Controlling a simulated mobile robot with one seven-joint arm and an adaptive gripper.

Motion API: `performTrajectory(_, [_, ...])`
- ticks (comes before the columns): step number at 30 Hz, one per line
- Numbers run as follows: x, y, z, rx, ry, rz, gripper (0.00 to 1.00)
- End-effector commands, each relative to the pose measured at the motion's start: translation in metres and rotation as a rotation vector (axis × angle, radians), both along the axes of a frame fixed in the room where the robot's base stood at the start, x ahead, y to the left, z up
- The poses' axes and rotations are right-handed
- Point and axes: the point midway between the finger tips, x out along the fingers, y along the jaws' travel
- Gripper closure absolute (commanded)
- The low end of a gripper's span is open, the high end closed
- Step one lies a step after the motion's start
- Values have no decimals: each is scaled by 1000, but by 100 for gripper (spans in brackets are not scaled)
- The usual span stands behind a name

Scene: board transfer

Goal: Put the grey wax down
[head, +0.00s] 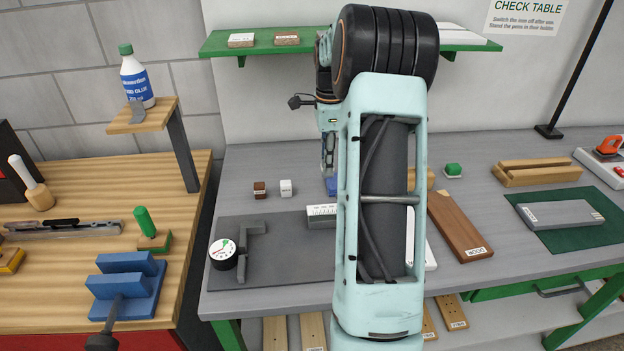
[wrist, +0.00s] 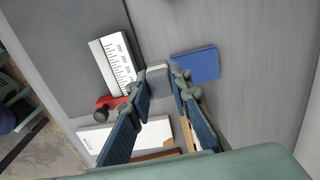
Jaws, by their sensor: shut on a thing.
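My gripper (wrist: 164,84) is shut on a small grey block, the grey wax (wrist: 157,70), which shows between its fingertips in the wrist view. In the head view my gripper (head: 328,160) is partly behind my own arm, and the wax cannot be made out there. A blue block or pad (wrist: 196,64) lies on the grey table just right of the fingertips; a bit of it shows below the gripper in the head view (head: 331,185). I cannot tell how high the wax is above the table.
A white ruler block (wrist: 115,62) and a red-and-black item (wrist: 112,108) lie left of the fingertips. Brown (head: 260,190) and white (head: 286,188) small blocks stand left on the table, a green one (head: 453,170) right. A wood board (head: 459,226) lies right of my arm.

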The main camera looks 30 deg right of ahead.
Motion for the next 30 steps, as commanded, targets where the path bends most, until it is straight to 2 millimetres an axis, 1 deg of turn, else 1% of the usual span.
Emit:
performTrajectory(1, [9,3,-7,4,3,2,100])
performTrajectory(4, [24,7,-28,3,4,2,100])
performTrajectory(9, [42,12,-48,0,1,2,100])
performTrajectory(17, [52,15,-62,0,1,2,100])
performTrajectory(21, [51,15,-83,2,2,0,100])
performTrajectory(23, [51,14,-90,1,2,1,100])
performTrajectory(30, [51,14,-92,-1,0,1,100])
